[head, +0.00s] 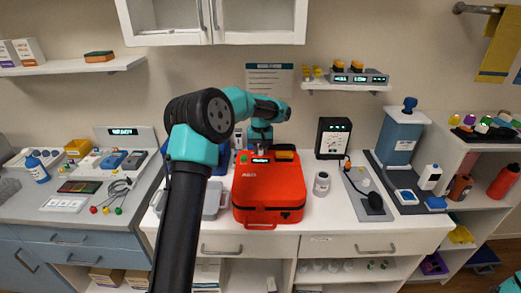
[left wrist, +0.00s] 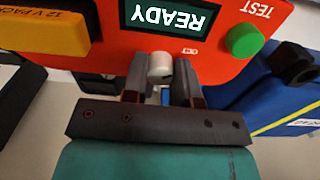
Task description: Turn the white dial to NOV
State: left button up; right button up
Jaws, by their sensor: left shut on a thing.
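The white dial (left wrist: 160,66) is a small round knob on the red AED unit's panel (left wrist: 215,75) in the left wrist view. A small label beside it is too small to read for certain. My left gripper (left wrist: 161,84) is shut on the dial, one finger on each side. In the head view the red AED unit (head: 268,190) stands on the white counter and my left gripper (head: 260,154) reaches down at its rear edge. The dial is hidden there. My right gripper is not in view.
A READY display (left wrist: 168,18), a green TEST button (left wrist: 243,40) and a yellow 12 V pack (left wrist: 45,28) flank the dial. A blue case (left wrist: 285,100) is close on the right.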

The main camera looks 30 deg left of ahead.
aim_at(260, 149)
pick_arm(q)
jog(key=shift+m, duration=0.3)
jog(key=m, duration=0.3)
jog(key=shift+m, duration=0.3)
jog(key=m, duration=0.4)
dwell(0.4)
jog(key=o, duration=0.9)
jog(key=shift+r, duration=0.1)
notch_tip(260, 149, up, 12)
jog(key=shift+f, duration=0.1)
